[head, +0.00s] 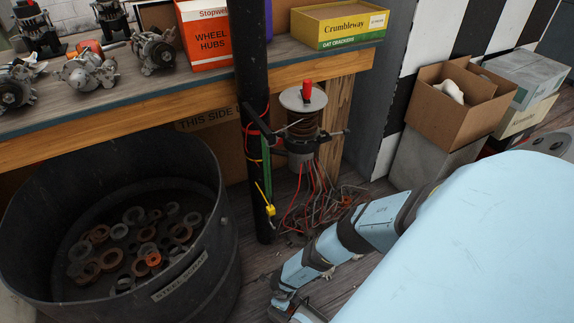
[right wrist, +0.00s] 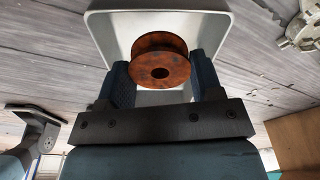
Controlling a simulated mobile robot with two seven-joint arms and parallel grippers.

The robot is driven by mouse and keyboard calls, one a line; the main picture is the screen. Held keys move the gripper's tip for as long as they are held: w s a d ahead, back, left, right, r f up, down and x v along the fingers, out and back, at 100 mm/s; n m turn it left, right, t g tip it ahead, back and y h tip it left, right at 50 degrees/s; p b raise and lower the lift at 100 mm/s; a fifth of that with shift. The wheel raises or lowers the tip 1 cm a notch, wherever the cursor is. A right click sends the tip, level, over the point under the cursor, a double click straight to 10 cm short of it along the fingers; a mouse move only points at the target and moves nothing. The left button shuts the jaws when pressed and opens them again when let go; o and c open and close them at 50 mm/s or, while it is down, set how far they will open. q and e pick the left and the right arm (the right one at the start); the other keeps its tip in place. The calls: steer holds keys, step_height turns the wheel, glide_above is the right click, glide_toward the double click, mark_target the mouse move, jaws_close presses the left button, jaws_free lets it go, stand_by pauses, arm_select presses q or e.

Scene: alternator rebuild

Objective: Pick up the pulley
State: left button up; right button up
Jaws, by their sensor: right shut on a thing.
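In the right wrist view, a rusty reddish-brown pulley (right wrist: 160,46) with a grooved rim and a dark centre hole sits between the two dark fingers of my right gripper (right wrist: 161,75), which is shut on it. Behind the pulley is a pale grey tray (right wrist: 101,32) with raised sides. I cannot tell whether the pulley still touches the tray. In the head view, my light blue right arm reaches down to the bottom edge, and the pulley does not show there.
A dark steel bin (head: 40,240) holding rusty rings stands at the left under the workbench (head: 200,93). A black post (head: 258,190) and a wire spool (head: 302,130) with loose wires stand mid-view. A grey metal part (right wrist: 304,28) lies right of the tray on grey planks.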

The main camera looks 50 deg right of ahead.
arm_select(q)
step_height(320, 180, up, 9)
steer(key=n+t+p, duration=0.1)
steer(key=t+p, duration=0.2)
steer(key=p, duration=0.4)
steer(key=a+f+g+y+p, duration=0.3)
steer(key=f, duration=0.3)
steer(key=shift+s+a+f+p, duration=0.2)
steer(key=shift+s+f+p, duration=0.1)
steer(key=shift+s+f, duration=0.1)
arm_select(e)
step_height(320, 180, up, 16)
steer(key=shift+f, duration=0.2)
